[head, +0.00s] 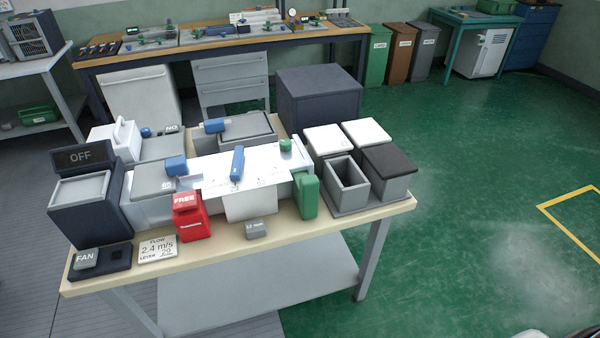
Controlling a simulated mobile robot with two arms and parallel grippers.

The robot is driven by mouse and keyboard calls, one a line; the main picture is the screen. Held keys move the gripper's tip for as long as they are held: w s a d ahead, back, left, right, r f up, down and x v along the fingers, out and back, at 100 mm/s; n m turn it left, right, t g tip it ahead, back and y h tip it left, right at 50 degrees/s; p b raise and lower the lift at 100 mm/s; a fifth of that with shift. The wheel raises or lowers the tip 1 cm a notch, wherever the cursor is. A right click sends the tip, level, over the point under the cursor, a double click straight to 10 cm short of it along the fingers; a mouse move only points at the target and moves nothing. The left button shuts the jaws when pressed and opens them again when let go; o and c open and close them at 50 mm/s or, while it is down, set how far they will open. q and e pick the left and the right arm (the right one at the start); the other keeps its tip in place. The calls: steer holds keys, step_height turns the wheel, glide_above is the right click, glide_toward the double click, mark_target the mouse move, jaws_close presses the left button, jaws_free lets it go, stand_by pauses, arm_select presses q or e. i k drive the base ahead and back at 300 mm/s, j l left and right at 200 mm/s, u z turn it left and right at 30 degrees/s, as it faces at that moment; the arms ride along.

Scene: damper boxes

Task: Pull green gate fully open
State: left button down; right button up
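A green upright block (306,196) stands at the front right end of the white duct assembly (215,178) on the table. A small green knob (286,145) sits on top of the duct near its right end. Which of these green parts is the gate, and how far open it is, I cannot tell. A blue lever (237,164) lies on the duct's top, over a printed scale. Neither of my grippers shows in the head view.
The table (335,216) also holds a red block marked FREE (187,215), a FAN switch (86,259), a flow card (158,248), a box with an OFF display (82,157) and bins (347,184) at right. Green floor (470,200) right of the table is clear.

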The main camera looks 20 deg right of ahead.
mark_target(305, 188)
steer(key=i+l+u, duration=0.1)
steer(key=l+u, duration=0.15)
steer(key=l, duration=0.45)
steer(key=i+l+u, duration=0.1)
steer(key=l+u, duration=0.2)
steer(key=l, duration=0.4)
